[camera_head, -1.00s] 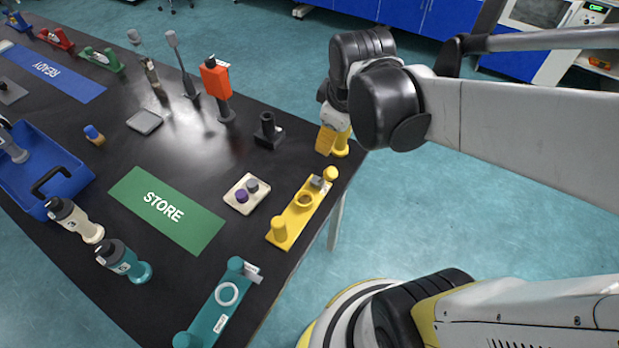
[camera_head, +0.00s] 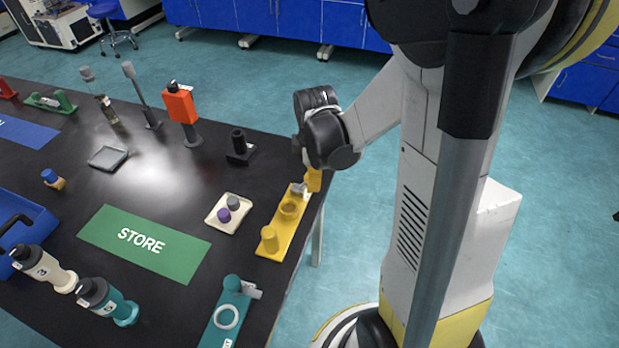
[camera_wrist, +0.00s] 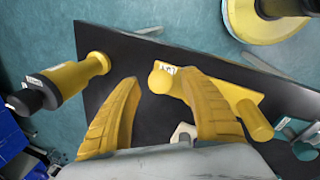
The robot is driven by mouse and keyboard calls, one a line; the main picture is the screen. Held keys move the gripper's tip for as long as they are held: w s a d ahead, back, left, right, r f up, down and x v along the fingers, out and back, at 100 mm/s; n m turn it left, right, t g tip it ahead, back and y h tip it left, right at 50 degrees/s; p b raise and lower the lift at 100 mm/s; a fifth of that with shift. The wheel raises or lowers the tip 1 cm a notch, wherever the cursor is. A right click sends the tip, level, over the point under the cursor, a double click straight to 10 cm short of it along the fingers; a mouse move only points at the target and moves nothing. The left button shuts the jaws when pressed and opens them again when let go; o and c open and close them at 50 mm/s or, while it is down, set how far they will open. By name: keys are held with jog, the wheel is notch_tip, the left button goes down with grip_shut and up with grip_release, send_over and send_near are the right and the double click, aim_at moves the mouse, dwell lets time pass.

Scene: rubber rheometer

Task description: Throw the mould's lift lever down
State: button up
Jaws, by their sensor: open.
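A long yellow fixture (camera_head: 284,228) lies at the table's right edge. It has a round socket in its middle and a thick upright post at its near end. In the wrist view the fixture (camera_wrist: 238,97) shows a round yellow knob (camera_wrist: 160,82) beside a small labelled grey piece. I cannot tell for sure which part is the lift lever. My gripper (camera_wrist: 159,78) is open, its two yellow fingers apart on either side of the knob in the picture. Contact cannot be told. In the head view my gripper (camera_head: 314,179) is over the fixture's far end and partly hides it.
A teal fixture (camera_head: 226,318), a pale tray (camera_head: 219,218) with purple and grey plugs, and a black holder (camera_head: 239,155) are near. Open floor lies right of the table.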

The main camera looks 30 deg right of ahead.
jog(key=shift+w+f, duration=0.1)
jog(key=shift+f, duration=0.5)
grip_shut()
jog(key=shift+w, duration=0.1)
